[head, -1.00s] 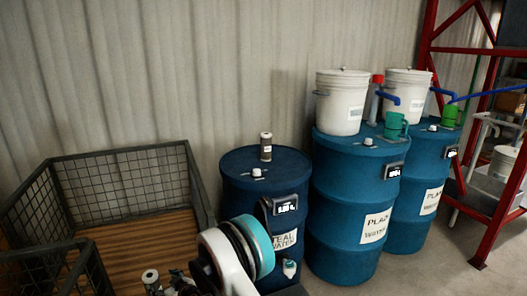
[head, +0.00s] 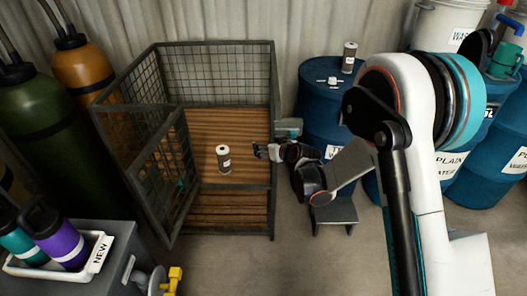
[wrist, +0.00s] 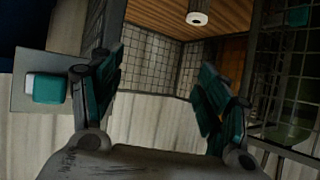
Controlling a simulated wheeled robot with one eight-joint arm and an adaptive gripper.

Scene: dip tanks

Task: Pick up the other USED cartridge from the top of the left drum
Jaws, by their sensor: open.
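One cartridge (head: 349,58), pale with a dark band, stands upright on top of the left blue drum (head: 318,112). Another cartridge (head: 224,160) stands upright on the wooden floor of the wire cage; its round end (wrist: 197,18) shows at the top of the wrist view. My gripper (head: 260,151) is at the right side of the cage, apart from the cartridge there and well left of and below the one on the drum. In the wrist view its fingers (wrist: 158,88) are spread, with nothing between them. My arm hides part of the left drum.
The wire cage (head: 273,92) has dark frame edges beside my gripper. More blue drums (head: 495,165) stand at right behind my arm, with a white bucket (head: 440,28) and green jug (head: 503,62). A NEW tray (head: 98,258) with bottles is at lower left. Gas cylinders (head: 35,118) stand at left.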

